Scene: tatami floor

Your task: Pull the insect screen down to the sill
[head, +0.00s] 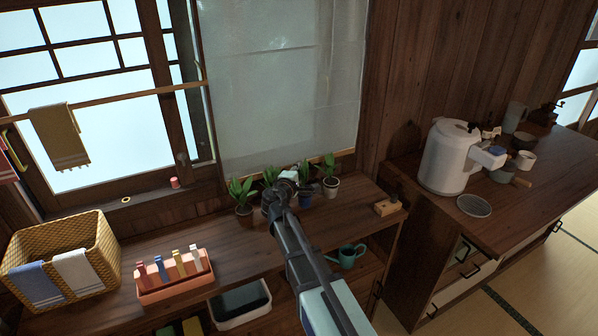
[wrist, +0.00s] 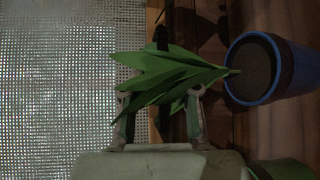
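The insect screen (head: 283,75) is a pale grey mesh hanging over the right window, its lower edge just above the shelf behind the potted plants. My gripper (head: 290,178) is low in front of the screen's lower edge, among the plants. In the wrist view the fingers of my gripper (wrist: 160,100) stand apart, one over the mesh's edge and one beyond it. Green leaves (wrist: 165,75) cover the fingertips partly, so contact with the screen's edge cannot be told.
A blue pot (wrist: 258,70) is close beside my gripper. More potted plants (head: 330,178) stand on the wooden shelf (head: 205,240). A wicker basket (head: 92,238) and a peg tray (head: 175,285) are at left. A white kettle (head: 447,160) stands on the right counter.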

